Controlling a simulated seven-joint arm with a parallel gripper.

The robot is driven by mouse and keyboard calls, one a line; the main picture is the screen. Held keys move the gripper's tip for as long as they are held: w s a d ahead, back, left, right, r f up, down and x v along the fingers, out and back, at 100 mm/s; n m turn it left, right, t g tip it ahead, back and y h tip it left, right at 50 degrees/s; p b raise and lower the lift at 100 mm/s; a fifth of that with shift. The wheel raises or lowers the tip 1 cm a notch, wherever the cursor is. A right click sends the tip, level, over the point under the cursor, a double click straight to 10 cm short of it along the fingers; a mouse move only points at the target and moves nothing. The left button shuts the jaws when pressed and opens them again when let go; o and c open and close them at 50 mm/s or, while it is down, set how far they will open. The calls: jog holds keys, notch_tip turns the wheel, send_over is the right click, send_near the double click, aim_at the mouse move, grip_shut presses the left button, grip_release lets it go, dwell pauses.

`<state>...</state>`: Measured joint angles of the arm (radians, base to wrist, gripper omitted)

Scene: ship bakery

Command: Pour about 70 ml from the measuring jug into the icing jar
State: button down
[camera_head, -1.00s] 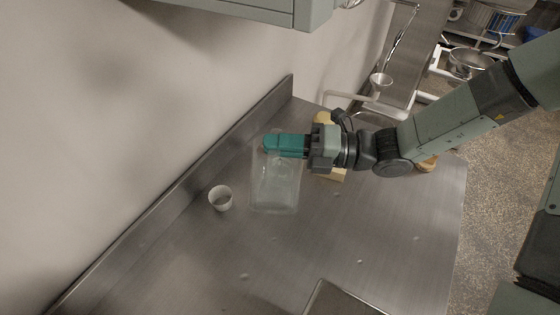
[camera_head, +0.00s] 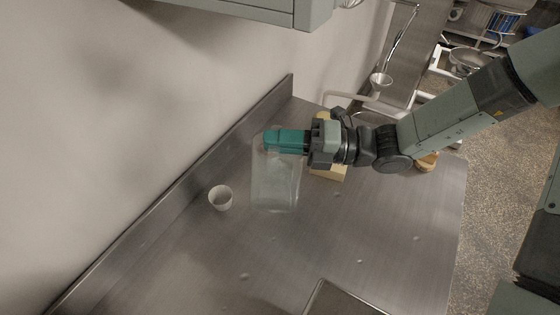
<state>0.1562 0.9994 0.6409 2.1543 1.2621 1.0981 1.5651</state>
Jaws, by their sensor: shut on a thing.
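My gripper (camera_head: 306,144) is shut on the teal handle (camera_head: 283,140) of the clear measuring jug (camera_head: 276,190). The jug's see-through body extends towards the lower part of the picture, over the steel counter. Its exact tilt and the level of any contents are hard to tell. A small white cup (camera_head: 220,198), which seems to be the icing jar, stands on the counter just left of the jug. Its opening faces up and looks dark inside. The jug's body appears beside the cup, not over it in this view.
A steel backsplash (camera_head: 185,178) runs along the wall behind the cup. A pale yellow block (camera_head: 329,172) lies below my gripper, with a tan object (camera_head: 427,162) farther right. A metal tray edge (camera_head: 340,300) shows at the bottom. The counter's middle is clear.

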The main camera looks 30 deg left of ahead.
aim_at(276, 192)
jog(key=shift+r, duration=0.1)
dwell(0.3)
jog(key=s+f+n, duration=0.1)
jog(key=s+d+n, duration=0.1)
jog(key=s, duration=0.1)
jog(key=s+d+f+n, duration=0.1)
jog(key=shift+s+d+f, duration=0.15)
jog(key=shift+s+f, duration=0.2)
jog(key=shift+s, duration=0.05)
jog(key=shift+s+d+f+n, duration=0.25)
jog(key=shift+s+f+n, duration=0.2)
jog(key=shift+f+n, duration=0.25)
dwell(1.0)
jog(key=shift+s+d+f+n, duration=0.15)
jog(key=shift+s+f+n, duration=0.25)
jog(key=shift+f+n, duration=0.15)
jog(key=s+d+f+n, duration=0.3)
jog(key=s+f+n, duration=0.4)
jog(key=f+n, duration=0.3)
jog(key=shift+s+d+f, duration=0.25)
jog(key=shift+d+f, duration=0.15)
jog(key=shift+f, duration=0.55)
